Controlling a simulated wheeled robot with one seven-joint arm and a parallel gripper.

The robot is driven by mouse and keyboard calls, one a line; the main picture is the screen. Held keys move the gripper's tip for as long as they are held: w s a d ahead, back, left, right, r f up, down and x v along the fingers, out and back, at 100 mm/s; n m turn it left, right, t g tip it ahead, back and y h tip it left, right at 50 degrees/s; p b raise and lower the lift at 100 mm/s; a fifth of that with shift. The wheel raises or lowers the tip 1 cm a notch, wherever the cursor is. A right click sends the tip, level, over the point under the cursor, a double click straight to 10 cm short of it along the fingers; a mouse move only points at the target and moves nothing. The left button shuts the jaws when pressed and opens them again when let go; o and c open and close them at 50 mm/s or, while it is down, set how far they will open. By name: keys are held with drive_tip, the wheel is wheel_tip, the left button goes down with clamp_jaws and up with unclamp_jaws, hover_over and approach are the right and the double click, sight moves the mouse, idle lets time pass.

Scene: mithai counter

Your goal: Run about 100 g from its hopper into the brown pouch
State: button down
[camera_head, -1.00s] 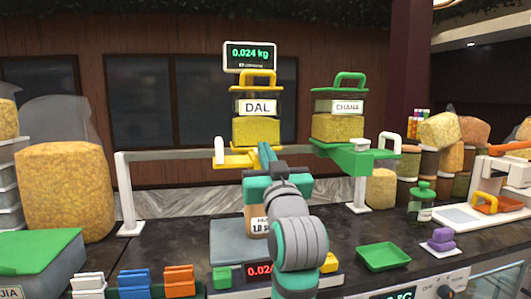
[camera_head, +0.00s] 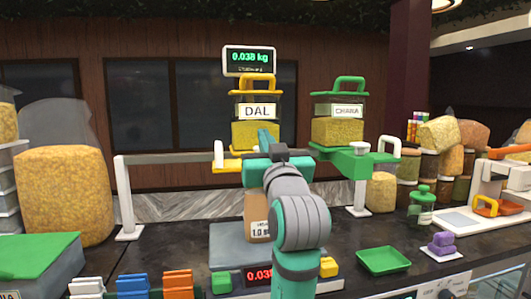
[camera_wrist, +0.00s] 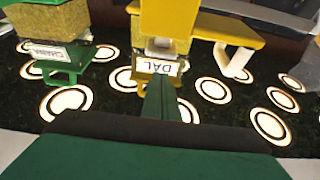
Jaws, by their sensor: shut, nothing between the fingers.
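The DAL hopper (camera_head: 256,132), clear with a yellow lid and yellow grain, stands on the rail. The CHANA hopper (camera_head: 337,130), with green lid and base, stands to its right. The brown pouch (camera_head: 256,228) stands upright on the scale (camera_head: 228,243) below the DAL hopper, partly hidden by my arm; its label is only partly readable. The upper display (camera_head: 249,60) reads 0.038 kg. My gripper (camera_head: 264,140) is shut and empty at the DAL hopper's yellow base; in the wrist view its fingers (camera_wrist: 161,92) point at the DAL label. I cannot tell whether they touch.
A green tray (camera_head: 383,260) and purple blocks (camera_head: 441,243) lie right of the scale. Coloured clips (camera_head: 132,283) stand at front left. A large grain sack (camera_head: 64,195) is at left. A rail post (camera_head: 127,195) rises left of the scale.

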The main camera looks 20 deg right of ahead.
drive_tip(key=v, duration=1)
